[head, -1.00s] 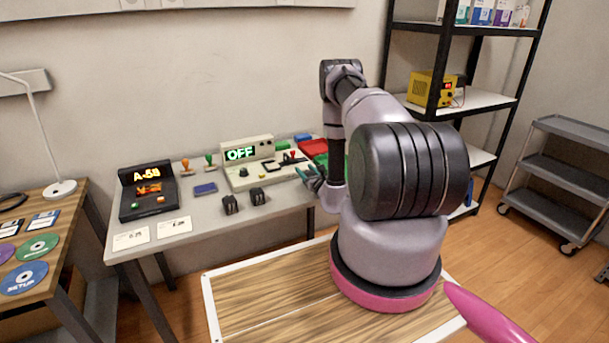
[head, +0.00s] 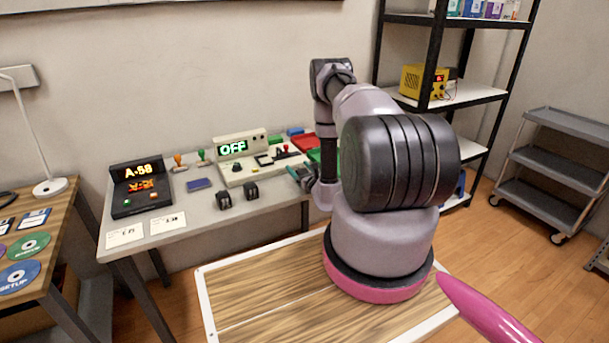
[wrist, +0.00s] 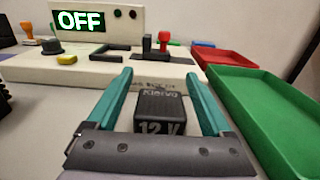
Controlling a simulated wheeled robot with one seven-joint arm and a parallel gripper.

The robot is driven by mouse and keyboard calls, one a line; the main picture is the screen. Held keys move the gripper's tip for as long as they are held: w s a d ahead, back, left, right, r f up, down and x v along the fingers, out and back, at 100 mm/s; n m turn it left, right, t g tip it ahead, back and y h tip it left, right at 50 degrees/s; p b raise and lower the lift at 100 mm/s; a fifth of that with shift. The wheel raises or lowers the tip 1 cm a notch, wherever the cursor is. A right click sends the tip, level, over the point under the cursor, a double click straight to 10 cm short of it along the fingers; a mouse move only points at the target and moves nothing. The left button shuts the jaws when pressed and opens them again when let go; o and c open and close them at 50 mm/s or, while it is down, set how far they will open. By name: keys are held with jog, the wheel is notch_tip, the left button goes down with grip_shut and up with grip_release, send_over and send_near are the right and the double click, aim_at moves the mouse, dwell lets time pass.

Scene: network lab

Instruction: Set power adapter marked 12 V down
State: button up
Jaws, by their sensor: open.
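The power adapter marked 12 V (wrist: 157,110) is a small black block in the wrist view. It stands on the grey table top in front of the cream device, its label facing my gripper. My gripper (wrist: 166,100) is open, with one teal finger on each side of the adapter. I see a gap by the right finger; contact at the left is hard to tell. In the head view my gripper (head: 300,177) is at the table's right part, and I cannot make out this adapter there.
The cream device reading OFF (head: 240,147) stands behind. A green tray (wrist: 270,110) and a red tray (wrist: 225,68) lie close on the right. Two other black adapters, one (head: 224,200) beside another (head: 251,191), stand near the table's front edge. A black A-58 unit (head: 139,187) is further left.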

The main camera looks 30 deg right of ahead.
jog(key=s, duration=1.2)
jog(key=w+a+r+n+g+y, duration=0.1)
jog(key=w+a+r+n+y, duration=0.2)
jog(key=r, duration=0.4)
jog(key=w+a+r+n+y, duration=0.1)
jog(key=a+r+n+y, duration=0.25)
jog(key=r+y, duration=0.2)
jog(key=w+a+r+n+g+y, duration=0.1)
jog(key=w+a+r+n+y, duration=0.15)
jog(key=a+r, duration=0.35)
jog(key=s+a+r+n+g+y, duration=0.3)
jog(key=s+a+r+n+g, duration=0.15)
jog(key=r, duration=0.35)
jog(key=s+a+r+n+g+y, duration=0.2)
jog(key=s+a+r+n+g, duration=0.1)
jog(key=a+r+n+g, duration=0.4)
jog(key=s+a+r+n+g+h, duration=0.1)
jog(key=s+r+n+g+h, duration=0.15)
jog(key=s+r, duration=0.35)
jog(key=s+a+r+n+g+h, duration=0.1)
jog(key=s+r+n+g+h, duration=0.2)
jog(key=s, duration=0.6)
jog(key=s+d+r+n+t+h, duration=0.5)
jog(key=s+d+r+t+h, duration=0.3)
jog(key=s+r+h, duration=0.1)
jog(key=shift+d, duration=0.15)
